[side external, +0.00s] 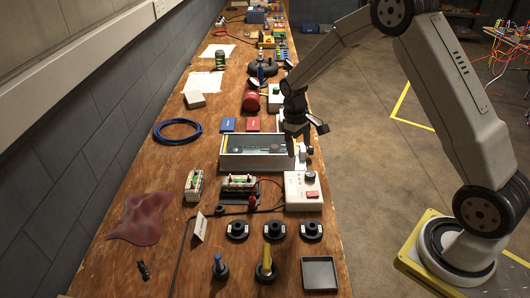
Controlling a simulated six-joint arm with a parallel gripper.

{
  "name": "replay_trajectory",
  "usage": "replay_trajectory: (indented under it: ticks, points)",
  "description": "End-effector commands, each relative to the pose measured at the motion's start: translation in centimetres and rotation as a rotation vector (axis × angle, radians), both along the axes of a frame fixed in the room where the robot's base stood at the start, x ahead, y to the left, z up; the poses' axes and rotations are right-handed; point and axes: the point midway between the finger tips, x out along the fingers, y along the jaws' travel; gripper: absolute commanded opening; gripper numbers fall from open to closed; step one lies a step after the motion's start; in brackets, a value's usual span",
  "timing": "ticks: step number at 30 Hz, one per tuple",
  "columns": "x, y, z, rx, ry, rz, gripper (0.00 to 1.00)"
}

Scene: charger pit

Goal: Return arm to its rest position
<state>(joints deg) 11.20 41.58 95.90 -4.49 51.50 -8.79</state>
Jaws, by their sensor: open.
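My gripper (297,146) hangs from my arm at the right side of the workbench, pointing down. It is open, and I see nothing between its fingers. It is at the right end of a pale open-topped box (230,159); I cannot tell whether it is above the box or beside it. A white control box (296,203) with a red switch stands in front of the gripper. A battery-like block with terminals (239,185) sits left of the control box.
Black round holders (274,229) and a grey tray (320,273) are at the near end. A blue cable coil (178,131) and a reddish cloth (139,218) lie on the left. A red cylinder (251,99) is behind the box.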

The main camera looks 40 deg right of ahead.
Motion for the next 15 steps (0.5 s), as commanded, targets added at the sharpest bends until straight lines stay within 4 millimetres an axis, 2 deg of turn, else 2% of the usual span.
replay_trajectory:
  ticks: [6, 15]
  points:
    - [-2.9, 3.0, 2.7, -0.002, -0.095, 0.005, 0.89]
    - [-8.0, 6.5, 5.1, 0.006, -0.222, 0.004, 0.89]
